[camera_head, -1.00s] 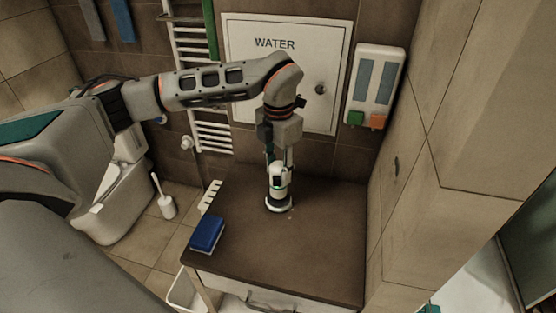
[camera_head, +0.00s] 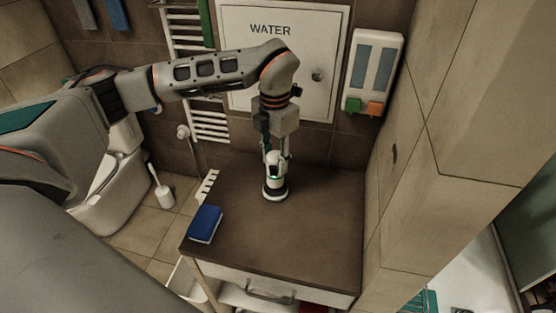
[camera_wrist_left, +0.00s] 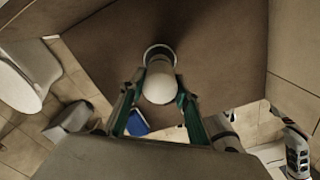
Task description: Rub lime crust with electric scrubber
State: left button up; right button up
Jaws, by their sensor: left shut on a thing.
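The electric scrubber (camera_head: 273,187), white with a dark band and a round base, stands upright with its head at the brown counter top (camera_head: 310,225). Whether the head touches the surface is hard to tell. My left gripper (camera_head: 275,156) reaches down from above and is shut on the scrubber's upper part. In the left wrist view, the scrubber (camera_wrist_left: 159,80) sits between the green-sided fingers, seen from above with its round head beyond. I cannot make out any lime crust on the counter; some could be hidden under the head. My right gripper is not in view.
A tiled wall (camera_head: 440,130) bounds the right. The counter's front and right are clear.

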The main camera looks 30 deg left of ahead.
pick_arm(q)
jog(key=shift+w+a+r, duration=0.1)
jog(key=shift+a+r, duration=0.1)
jog(key=shift+r, duration=1.1)
jog(key=shift+d+r, duration=0.35)
jog(key=shift+r, duration=0.45)
notch_tip(320, 180, up, 2)
jog(key=shift+a+r, duration=0.1)
jog(key=shift+a, duration=0.05)
jog(key=shift+r, duration=0.8)
jog(key=shift+r, duration=0.1)
